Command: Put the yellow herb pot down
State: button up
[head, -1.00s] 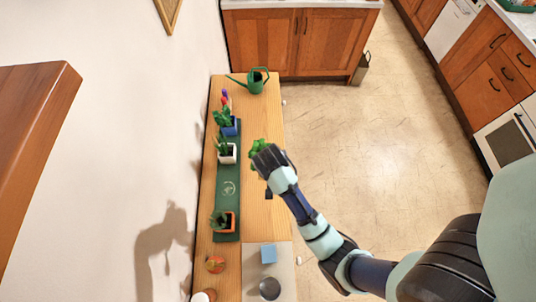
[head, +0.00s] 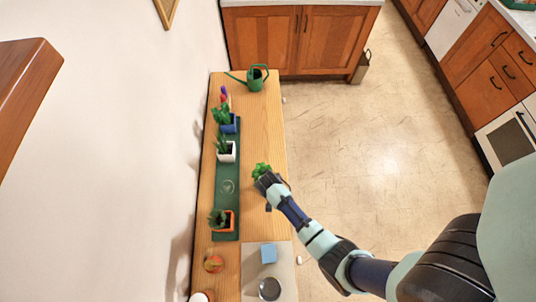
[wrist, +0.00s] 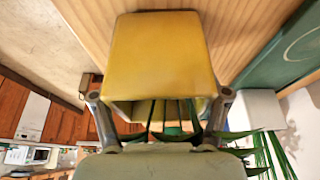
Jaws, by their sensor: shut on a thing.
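My gripper (head: 267,183) is over the right part of the wooden sill, beside the green tray. It is shut on the yellow herb pot (wrist: 160,50), with a finger on each side of it in the wrist view. In the head view my gripper hides the pot, and only its green leaves (head: 261,169) show. I cannot tell whether the pot's base touches the wood. The long green tray (head: 228,170) has a bare stretch with a pale emblem between the white pot (head: 226,152) and the orange pot (head: 227,220).
A blue pot (head: 229,125) stands at the tray's far end. A green watering can (head: 256,77) stands beyond it. A blue block (head: 268,253) and a dark round thing (head: 269,289) are on a pale mat (head: 252,275) at the near end. Bare wood (head: 259,125) lies right of the tray.

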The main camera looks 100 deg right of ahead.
jog(key=shift+f, duration=0.1)
jog(key=shift+f, duration=0.1)
jog(key=o, duration=1.5)
jog(key=shift+r, duration=0.3)
jog(key=p+v, duration=0.1)
jog(key=v, duration=1)
jog(key=shift+a+r+p, duration=0.25)
jog(key=shift+p, duration=0.1)
